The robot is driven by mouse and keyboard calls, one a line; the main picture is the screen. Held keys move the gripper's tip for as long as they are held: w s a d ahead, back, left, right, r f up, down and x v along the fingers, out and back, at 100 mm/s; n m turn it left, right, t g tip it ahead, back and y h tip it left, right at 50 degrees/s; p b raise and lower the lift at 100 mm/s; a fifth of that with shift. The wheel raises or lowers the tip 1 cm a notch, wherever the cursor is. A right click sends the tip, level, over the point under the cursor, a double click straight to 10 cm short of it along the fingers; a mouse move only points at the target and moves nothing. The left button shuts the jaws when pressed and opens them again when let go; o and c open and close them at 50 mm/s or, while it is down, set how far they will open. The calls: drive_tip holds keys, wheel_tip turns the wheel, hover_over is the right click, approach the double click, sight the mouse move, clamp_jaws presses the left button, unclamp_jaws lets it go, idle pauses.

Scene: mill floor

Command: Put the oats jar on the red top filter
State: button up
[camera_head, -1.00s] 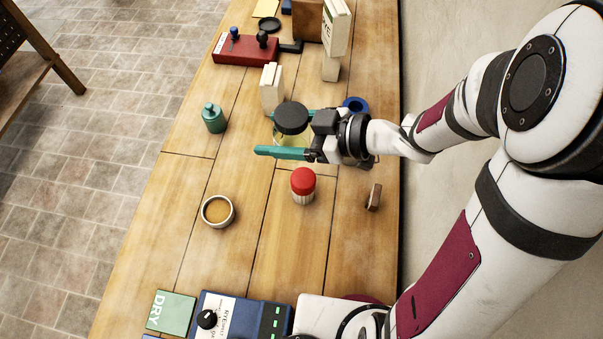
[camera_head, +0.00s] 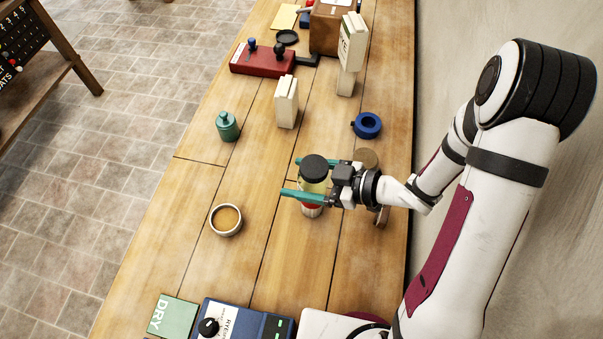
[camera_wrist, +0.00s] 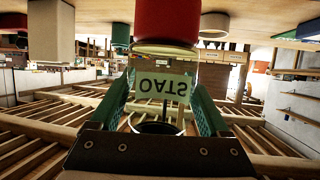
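In the head view the oats jar (camera_head: 314,184), clear with a black lid and pale contents, is upright between the teal fingers of my gripper (camera_head: 292,178). My gripper is shut on it. The "OATS" label (camera_wrist: 162,88) shows upside down between the fingers in the wrist view.
A bowl (camera_head: 226,220), a teal bottle (camera_head: 227,127), a white carton (camera_head: 286,102) and a blue ring (camera_head: 367,125) stand around. A round brown-topped thing (camera_head: 366,157) and a brown piece (camera_head: 382,216) are beside my wrist. The blue device (camera_head: 240,322) is at the front.

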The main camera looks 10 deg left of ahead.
sight(316, 167)
drive_tip(key=shift+o, duration=1.2)
drive_tip(key=shift+r, duration=0.1)
drive_tip(key=d+r, duration=0.2)
drive_tip(key=d, duration=0.1)
drive_tip(key=shift+s+r, duration=0.15)
wheel_tip(316, 167, up, 5)
drive_tip(key=shift+a+f, duration=0.1)
drive_tip(key=shift+f, duration=0.05)
drive_tip(key=shift+s+r, duration=0.1)
drive_tip(key=shift+r, duration=0.6)
